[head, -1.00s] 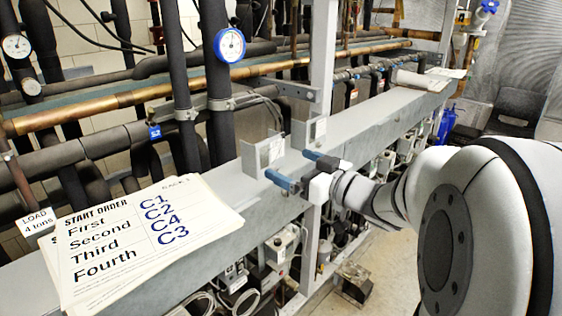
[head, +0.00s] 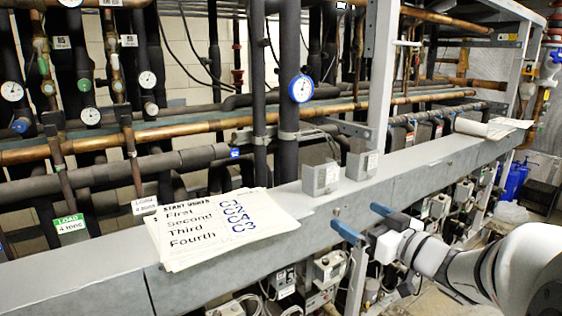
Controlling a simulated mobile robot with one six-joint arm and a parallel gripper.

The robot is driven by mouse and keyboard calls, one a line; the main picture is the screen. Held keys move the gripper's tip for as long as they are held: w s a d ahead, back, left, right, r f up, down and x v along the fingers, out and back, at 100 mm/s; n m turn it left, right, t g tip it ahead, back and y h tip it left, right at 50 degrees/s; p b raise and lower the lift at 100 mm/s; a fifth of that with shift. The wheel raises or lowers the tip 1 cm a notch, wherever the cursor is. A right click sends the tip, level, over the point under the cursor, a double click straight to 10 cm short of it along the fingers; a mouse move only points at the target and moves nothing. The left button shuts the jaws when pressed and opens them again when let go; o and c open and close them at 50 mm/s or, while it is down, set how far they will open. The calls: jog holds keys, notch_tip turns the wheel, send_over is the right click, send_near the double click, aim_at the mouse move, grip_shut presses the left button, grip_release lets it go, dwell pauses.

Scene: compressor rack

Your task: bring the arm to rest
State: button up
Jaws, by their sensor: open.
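My gripper (head: 365,221) is in front of the grey beam (head: 420,168), at the right of the middle in the head view. Its two blue fingers are apart, with nothing between them. They point up and to the left, towards the beam's front face. I cannot tell if they touch the beam. My white arm (head: 455,268) reaches in from the lower right corner.
A stack of papers headed START ORDER (head: 225,228) lies on the beam. Two grey metal boxes, one of them the left box (head: 320,179), stand on it. More papers (head: 485,128) lie farther right. Pipes and a blue-rimmed gauge (head: 301,88) are behind. Compressor parts fill the space below.

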jog(key=d+f+m+h, duration=0.3)
jog(key=d+m+h, duration=0.3)
jog(key=h, duration=0.5)
jog(key=s+f+m+g+h, duration=0.2)
jog(key=s+f+g, duration=0.3)
jog(key=s, duration=0.2)
jog(key=s+a+f+g+y, duration=0.1)
jog(key=s+a+f+g, duration=0.2)
jog(key=s, duration=0.3)
jog(key=s+a+f+n+g+y, duration=0.1)
jog(key=s+a+f+g+y, duration=0.1)
jog(key=s+a+g, duration=0.2)
jog(key=s, duration=0.3)
jog(key=shift+a+f, duration=0.25)
jog(key=shift+f, duration=0.15)
